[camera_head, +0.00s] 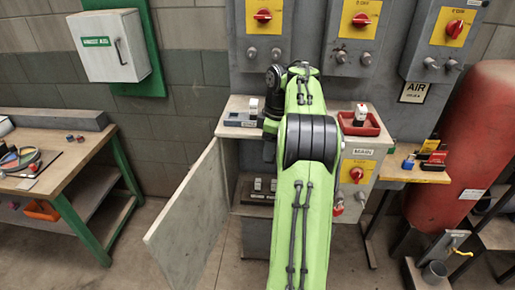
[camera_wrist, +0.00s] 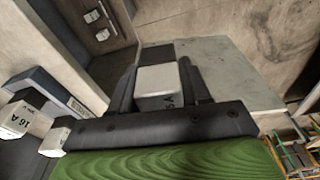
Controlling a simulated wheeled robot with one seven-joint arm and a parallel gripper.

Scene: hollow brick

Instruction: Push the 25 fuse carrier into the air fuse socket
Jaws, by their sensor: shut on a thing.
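My gripper (camera_wrist: 157,72) is shut on a white block-shaped fuse carrier (camera_wrist: 160,88) in the wrist view. A letter "A" shows on its face, but I cannot read its number. The carrier is between the two dark fingers, with a dark patch just beyond it. I cannot tell whether it touches anything. In the head view my green arm hides the gripper and the held carrier. Which socket is the air one cannot be told. A 16 A carrier (camera_wrist: 16,117) stands at the left in the wrist view.
A blue-grey holder (camera_head: 240,120) with a white carrier sits on the cabinet top. A red tray (camera_head: 371,125) is right of my arm. A black base (camera_head: 256,197) with two white carriers sits inside the cabinet. The cabinet door (camera_head: 188,222) stands open to the left.

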